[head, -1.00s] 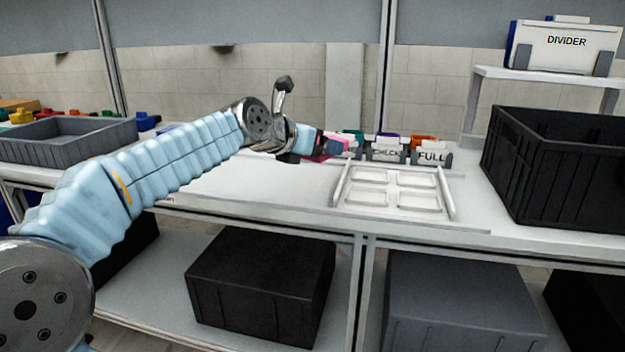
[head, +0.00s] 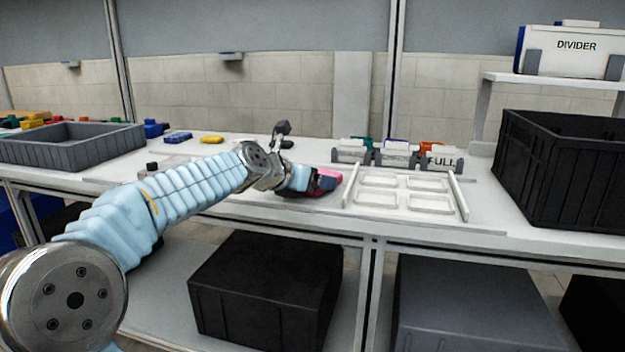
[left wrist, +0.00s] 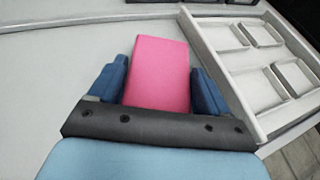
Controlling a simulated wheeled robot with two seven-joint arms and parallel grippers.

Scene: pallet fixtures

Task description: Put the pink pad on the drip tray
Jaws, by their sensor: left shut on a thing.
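The pink pad (head: 329,174) is between the blue fingers of my left gripper (head: 322,182), just left of the white tray. In the left wrist view the pad (left wrist: 160,72) sticks out beyond the fingertips of the shut gripper (left wrist: 158,88). The white tray (head: 408,187) has several shallow recesses, all empty, and raised side rails; part of it shows at the right of the left wrist view (left wrist: 250,88). I cannot tell for sure whether it is the drip tray. My right gripper is not in view.
A rack of labelled holders (head: 398,156), one reading FULL, stands behind the white tray. A black crate (head: 565,180) is at right, beside a shelf with a DIVIDER box (head: 570,48). A grey bin (head: 75,150) and small coloured items are at left.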

